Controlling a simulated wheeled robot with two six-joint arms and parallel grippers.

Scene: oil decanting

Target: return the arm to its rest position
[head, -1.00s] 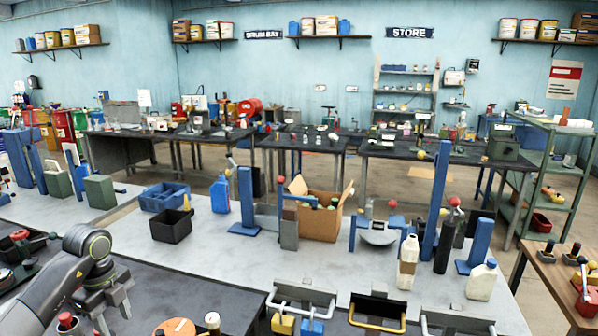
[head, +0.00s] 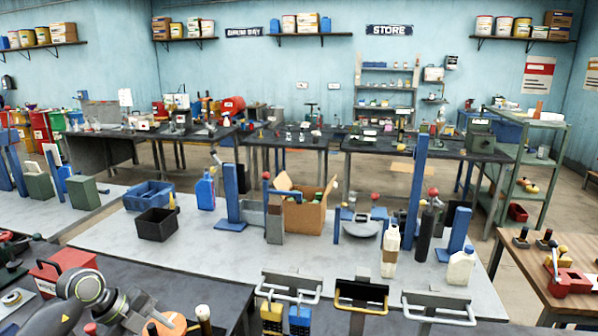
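My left arm (head: 78,303) comes in at the bottom left corner, low over the dark near bench. Its gripper (head: 142,318) points right and is partly cut off by the bottom edge, beside an orange round thing (head: 165,324). Its fingers are too small and cluttered to show whether they are open or shut, and I see nothing clearly held. My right arm and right gripper are out of view.
A red toolbox (head: 62,272) stands just behind my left arm. Beyond, the grey bench holds a black bin (head: 156,224), a cardboard box (head: 304,214) and white jugs (head: 461,267). Bare bench top lies between.

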